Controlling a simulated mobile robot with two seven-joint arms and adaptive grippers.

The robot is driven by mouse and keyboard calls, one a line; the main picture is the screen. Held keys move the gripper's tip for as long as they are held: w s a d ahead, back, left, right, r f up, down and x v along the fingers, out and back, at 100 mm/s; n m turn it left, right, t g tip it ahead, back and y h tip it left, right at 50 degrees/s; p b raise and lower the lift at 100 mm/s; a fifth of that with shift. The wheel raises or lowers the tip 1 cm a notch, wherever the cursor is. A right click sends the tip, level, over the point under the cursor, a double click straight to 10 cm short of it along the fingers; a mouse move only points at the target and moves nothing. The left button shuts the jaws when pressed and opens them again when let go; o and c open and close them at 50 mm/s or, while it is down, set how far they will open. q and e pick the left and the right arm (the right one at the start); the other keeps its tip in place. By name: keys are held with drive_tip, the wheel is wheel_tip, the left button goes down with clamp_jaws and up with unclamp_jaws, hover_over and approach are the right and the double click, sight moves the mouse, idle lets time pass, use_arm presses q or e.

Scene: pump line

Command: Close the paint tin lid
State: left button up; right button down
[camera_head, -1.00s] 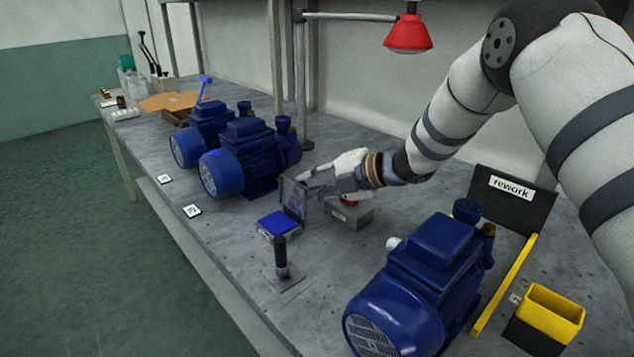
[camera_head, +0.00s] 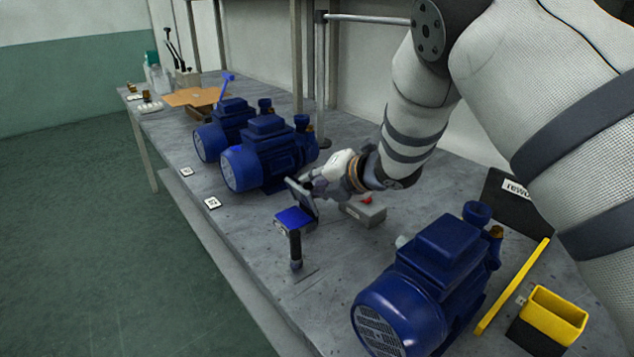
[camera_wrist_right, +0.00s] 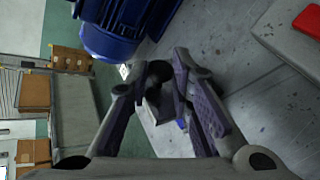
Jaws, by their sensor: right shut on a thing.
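The fingers hide part of the lid. My left gripper is not in view.
A grey box with a red button (camera_head: 365,211) is to the right. Blue pumps stand behind (camera_head: 262,155) and at front right (camera_head: 430,280). The bench's front left is mostly clear.

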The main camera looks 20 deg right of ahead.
drive_tip(key=c, duration=1.4)
unclamp_jaws()
drive_tip(key=v, duration=1.2)
drive_tip(key=shift+a, duration=0.1)
